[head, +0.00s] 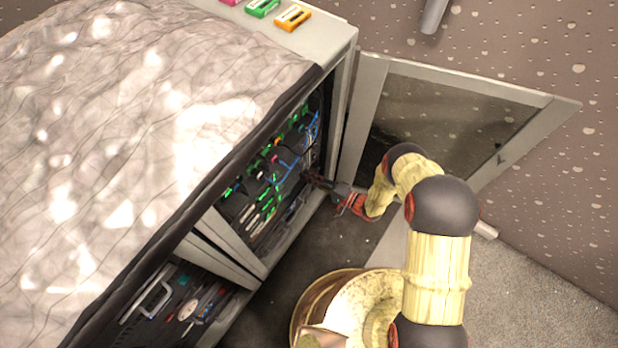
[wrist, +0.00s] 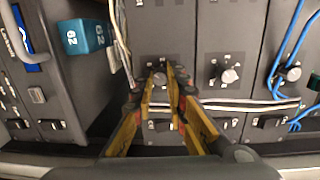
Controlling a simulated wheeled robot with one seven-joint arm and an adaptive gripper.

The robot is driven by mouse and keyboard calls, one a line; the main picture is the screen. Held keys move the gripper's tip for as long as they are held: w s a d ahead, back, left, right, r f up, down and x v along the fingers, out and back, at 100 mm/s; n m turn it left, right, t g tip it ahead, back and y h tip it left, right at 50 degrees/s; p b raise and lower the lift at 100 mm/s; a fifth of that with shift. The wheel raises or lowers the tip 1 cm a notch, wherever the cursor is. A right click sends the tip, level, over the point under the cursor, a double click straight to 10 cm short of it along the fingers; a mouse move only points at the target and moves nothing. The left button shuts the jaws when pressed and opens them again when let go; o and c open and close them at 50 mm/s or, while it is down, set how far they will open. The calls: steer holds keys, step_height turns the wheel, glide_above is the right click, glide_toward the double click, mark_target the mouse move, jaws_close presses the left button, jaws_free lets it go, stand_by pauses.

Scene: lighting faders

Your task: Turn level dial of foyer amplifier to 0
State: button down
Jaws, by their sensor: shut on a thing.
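In the wrist view, my gripper (wrist: 160,84) reaches up to a dark panel with its yellow fingers close together. The fingers are shut on a small grey dial (wrist: 159,77), which is partly hidden between them. Two more dials stand to the right, one with a pale knob (wrist: 229,76) and one beside blue cables (wrist: 293,73). I cannot read a label that tells which module is the foyer amplifier, nor the held dial's setting. In the head view, my gripper (head: 316,180) is at the right part of the open rack (head: 262,185); the dial is too small to see there.
White cables (wrist: 250,104) and blue cables (wrist: 296,45) hang across the panels. An open glass door (head: 450,115) stands right of the rack, close to my arm. Dark floor lies in front.

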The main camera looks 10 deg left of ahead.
steer(key=shift+n, duration=0.3)
steer(key=c, duration=1.8)
jaws_free()
steer(key=shift+o, duration=0.3)
steer(key=shift+d, duration=0.1)
steer(key=v, duration=1.1)
steer(key=shift+s+d, duration=0.2)
steer(key=shift+d, duration=0.2)
